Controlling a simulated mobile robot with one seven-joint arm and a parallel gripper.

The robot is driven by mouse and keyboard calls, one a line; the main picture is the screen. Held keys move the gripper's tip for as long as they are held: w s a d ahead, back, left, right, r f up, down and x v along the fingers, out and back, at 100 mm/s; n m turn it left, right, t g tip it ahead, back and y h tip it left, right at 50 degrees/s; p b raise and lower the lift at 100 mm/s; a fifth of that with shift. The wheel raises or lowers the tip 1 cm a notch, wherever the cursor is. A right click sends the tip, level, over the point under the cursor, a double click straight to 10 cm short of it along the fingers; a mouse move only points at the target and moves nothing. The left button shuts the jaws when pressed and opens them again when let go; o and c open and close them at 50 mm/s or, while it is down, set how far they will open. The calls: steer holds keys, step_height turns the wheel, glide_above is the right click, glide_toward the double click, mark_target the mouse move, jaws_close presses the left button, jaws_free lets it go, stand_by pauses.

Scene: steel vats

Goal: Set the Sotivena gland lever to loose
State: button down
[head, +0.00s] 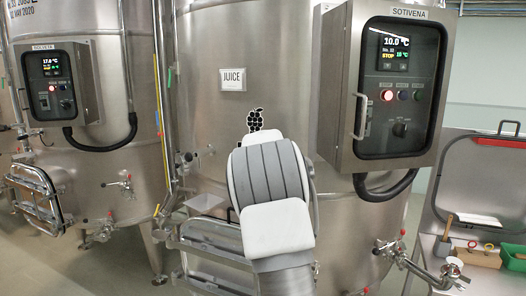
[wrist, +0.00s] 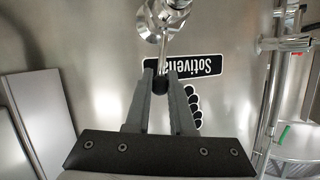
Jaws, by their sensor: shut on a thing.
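In the wrist view the gland lever is a thin metal rod (wrist: 166,45) with a black knob (wrist: 160,84) at its end. It runs from a shiny metal fitting (wrist: 172,8) at the top edge down to my gripper (wrist: 160,76). My gripper is shut on the knob, with a finger on either side. An upside-down black label (wrist: 197,67) reading Sotivena is on the steel wall just behind the lever. No loose or tight marking is readable. In the head view my own arm hides the gripper and lever, in front of the Sotivena vat (head: 270,50).
The Sotivena control box (head: 343,100) juts out to the right of my arm. A steel hatch (head: 215,240) stands low at the left, and a second vat (head: 95,170) is farther left. A bench (head: 450,275) with tools is at the right. Pipes (wrist: 270,95) run at right in the wrist view.

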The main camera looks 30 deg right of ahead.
steer(key=shift+w+a, duration=0.15)
stand_by(0.3)
steer(key=c, duration=0.8)
jaws_free()
steer(key=shift+o, duration=0.2)
steer(key=v, duration=1.7)
steer(key=shift+r+b, duration=0.25)
steer(key=shift+b, duration=0.05)
steer(key=shift+a, duration=0.15)
